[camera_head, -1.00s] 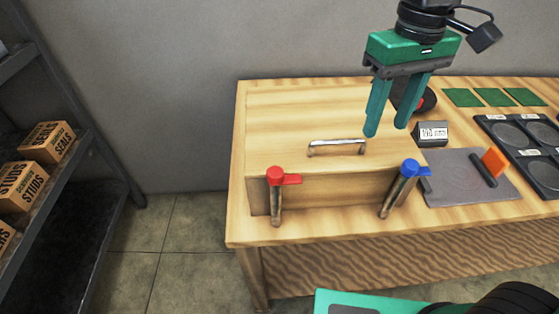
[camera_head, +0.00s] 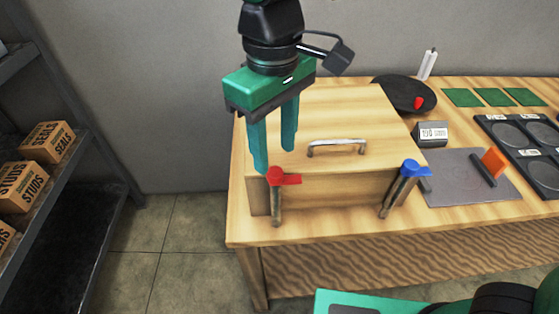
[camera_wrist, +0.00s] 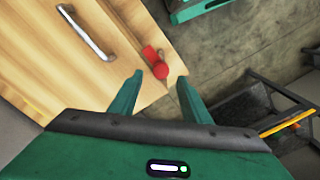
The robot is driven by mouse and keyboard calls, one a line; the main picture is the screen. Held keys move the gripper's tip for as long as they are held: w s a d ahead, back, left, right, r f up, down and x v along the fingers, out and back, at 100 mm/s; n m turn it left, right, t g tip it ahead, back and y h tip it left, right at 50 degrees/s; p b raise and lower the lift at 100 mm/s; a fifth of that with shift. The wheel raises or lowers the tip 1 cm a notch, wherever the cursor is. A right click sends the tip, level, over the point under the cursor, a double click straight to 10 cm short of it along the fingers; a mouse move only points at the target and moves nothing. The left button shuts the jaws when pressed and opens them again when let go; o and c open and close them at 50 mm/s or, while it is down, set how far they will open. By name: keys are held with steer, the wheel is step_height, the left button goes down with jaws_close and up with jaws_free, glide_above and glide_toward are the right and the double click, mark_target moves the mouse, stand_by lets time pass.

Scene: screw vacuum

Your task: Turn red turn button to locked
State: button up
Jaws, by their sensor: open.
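The red turn button (camera_head: 277,175) sits on top of a post at the front left corner of the wooden box (camera_head: 325,187). Its lever points right in the head view. In the wrist view the red button (camera_wrist: 160,70) shows just beyond the fingertips, roughly between them. My gripper (camera_head: 275,160) is open and empty, with its fingers pointing down above and behind the red button. In the wrist view my gripper (camera_wrist: 159,77) shows both green fingers apart. I cannot tell whether a finger touches the button.
A blue turn button (camera_head: 411,169) stands at the box's front right corner. A metal handle (camera_head: 337,147) is on the lid. A grey mat (camera_head: 470,190) with an orange-tipped tool, a labelled block (camera_head: 431,133) and black trays (camera_head: 520,140) lie to the right. Shelves (camera_head: 70,190) stand left.

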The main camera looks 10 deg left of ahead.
mark_target(275, 171)
steer(key=shift+f, duration=2.45)
